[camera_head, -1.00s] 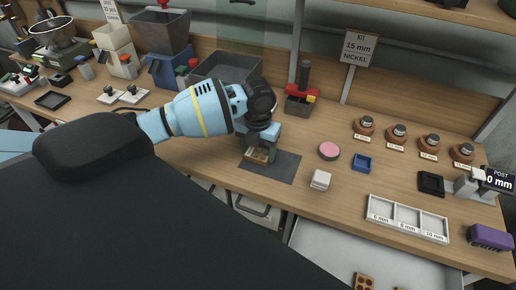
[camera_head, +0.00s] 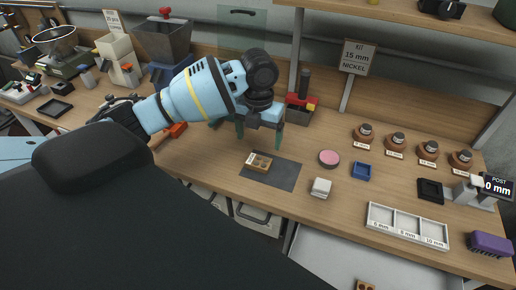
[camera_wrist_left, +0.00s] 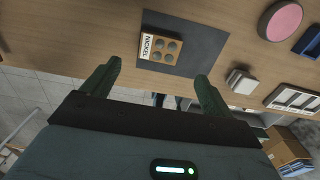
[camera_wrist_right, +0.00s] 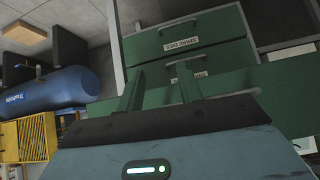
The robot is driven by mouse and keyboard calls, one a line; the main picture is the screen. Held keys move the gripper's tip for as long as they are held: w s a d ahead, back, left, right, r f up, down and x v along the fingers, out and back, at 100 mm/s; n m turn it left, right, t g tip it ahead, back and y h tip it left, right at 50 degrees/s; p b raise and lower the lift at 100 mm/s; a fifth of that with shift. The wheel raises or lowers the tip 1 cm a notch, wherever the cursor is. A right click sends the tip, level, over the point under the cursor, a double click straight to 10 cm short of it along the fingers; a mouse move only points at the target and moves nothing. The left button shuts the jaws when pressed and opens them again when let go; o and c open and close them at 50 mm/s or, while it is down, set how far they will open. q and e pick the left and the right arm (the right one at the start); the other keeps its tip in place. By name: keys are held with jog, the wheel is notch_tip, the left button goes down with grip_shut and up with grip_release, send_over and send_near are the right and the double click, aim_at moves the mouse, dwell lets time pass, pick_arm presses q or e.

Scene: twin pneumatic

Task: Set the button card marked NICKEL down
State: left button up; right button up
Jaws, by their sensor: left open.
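The button card marked NICKEL (camera_head: 260,163) is a small tan card with several round cups and a white label. It lies flat at the left end of the dark mat (camera_head: 286,175) on the bench. In the left wrist view the card (camera_wrist_left: 170,50) shows its NICKEL label clearly. My left gripper (camera_head: 260,136) is open and empty above the card, its fingers apart from it. In the left wrist view my left gripper (camera_wrist_left: 160,72) has nothing between its fingers. My right gripper (camera_wrist_right: 160,72) is open and empty, facing green drawers (camera_wrist_right: 190,35) away from the bench.
A pink round pad (camera_head: 329,158), a blue tray (camera_head: 361,171) and a white block (camera_head: 320,188) stand right of the mat. A white divided tray (camera_head: 407,228) lies farther right. A red-handled press (camera_head: 300,105) stands behind. A sign (camera_head: 357,57) reads 15 mm NICKEL.

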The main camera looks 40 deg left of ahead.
pick_arm(q)
notch_tip(320, 180, up, 3)
jog(key=shift+r, duration=0.2)
dwell(0.6)
